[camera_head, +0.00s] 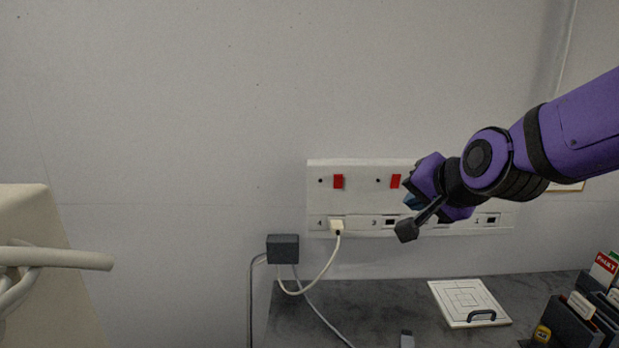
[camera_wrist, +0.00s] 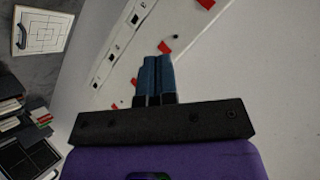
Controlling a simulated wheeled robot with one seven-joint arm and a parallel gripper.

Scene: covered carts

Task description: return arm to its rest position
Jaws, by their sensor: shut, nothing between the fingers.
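My purple arm reaches in from the right in the head view, and my gripper (camera_head: 412,202) is in front of the right half of the white socket panel (camera_head: 357,205) on the wall. In the wrist view my gripper (camera_wrist: 158,75) shows its two blue fingers side by side, shut with nothing between them. The panel with its red switches also shows beyond the fingers in the wrist view (camera_wrist: 128,42). In the head view my arm hides part of the panel. I cannot tell the exact gap between gripper and panel.
A white plug (camera_head: 337,226) sits in the panel, its cable running by a dark grey box (camera_head: 283,248). On the grey counter (camera_head: 375,305) lie a white board with a black handle (camera_head: 468,302) and dark organisers (camera_head: 574,322) at right. A beige cabinet (camera_head: 45,225) stands at left.

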